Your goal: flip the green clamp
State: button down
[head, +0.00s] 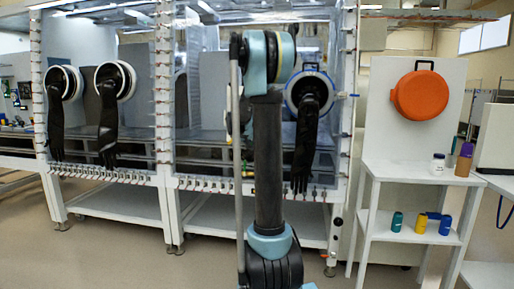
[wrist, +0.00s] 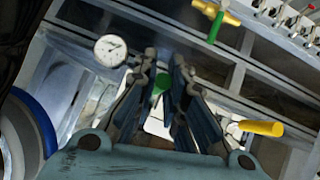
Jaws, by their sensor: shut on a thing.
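In the wrist view, my gripper (wrist: 164,68) reaches up from the bottom with its two dark fingers close together. A small green piece (wrist: 160,83) shows between the fingers, and they are shut on it; it looks like the green clamp's handle. The fingers hide most of it, so I cannot tell which way the clamp lies. In the head view my own arm stands in front of the right glovebox bay and hides my gripper and the clamp.
Close by in the wrist view are a round dial gauge (wrist: 110,50), a green lever (wrist: 215,27) on a brass-coloured fitting, a yellow handle (wrist: 262,128) and a blue-rimmed port (wrist: 35,125). In the head view, a white shelf (head: 410,170) with small bottles stands right.

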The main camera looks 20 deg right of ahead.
dwell(0.3)
jog(key=c, duration=1.6)
grip_release()
jog(key=shift+c, duration=0.2)
jog(key=shift+a, duration=0.1)
jog(key=v, duration=1.1)
jog(key=shift+s+r, duration=0.25)
jog(key=shift+r, duration=0.05)
jog(key=s+a+f+n+g+y, duration=0.1)
jog(key=s+a+f+g+y, duration=0.1)
jog(key=s+f, duration=0.6)
jog(key=s+a+f+n+g+y, duration=0.2)
jog(key=s+f, duration=0.7)
jog(key=s, duration=1.3)
jog(key=s+a+f+n+g+y, duration=0.1)
jog(key=s+a+f, duration=0.3)
jog(key=s+f, duration=0.5)
jog(key=s+g+y, duration=0.1)
jog(key=s, duration=0.6)
jog(key=shift+a+f+n, duration=0.25)
jog(key=shift+a+n, duration=0.05)
